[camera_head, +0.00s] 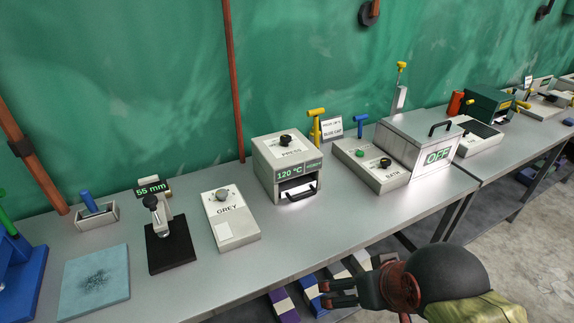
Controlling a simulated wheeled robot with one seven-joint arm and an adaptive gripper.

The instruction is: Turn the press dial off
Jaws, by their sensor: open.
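The press (268,161) is a light box on the grey bench with a black dial (286,141) on its top, beside the label "PRESS". Its display (289,174) reads "120 °C" with more small text at the right. My gripper (327,293) is at the lower middle, in front of the bench edge and to the lower right of the press. It is open, apart from the press and the dial, with nothing seen between its fingers.
Yellow and blue T-handled tools stand behind. Bare bench (310,232) lies in front of the press.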

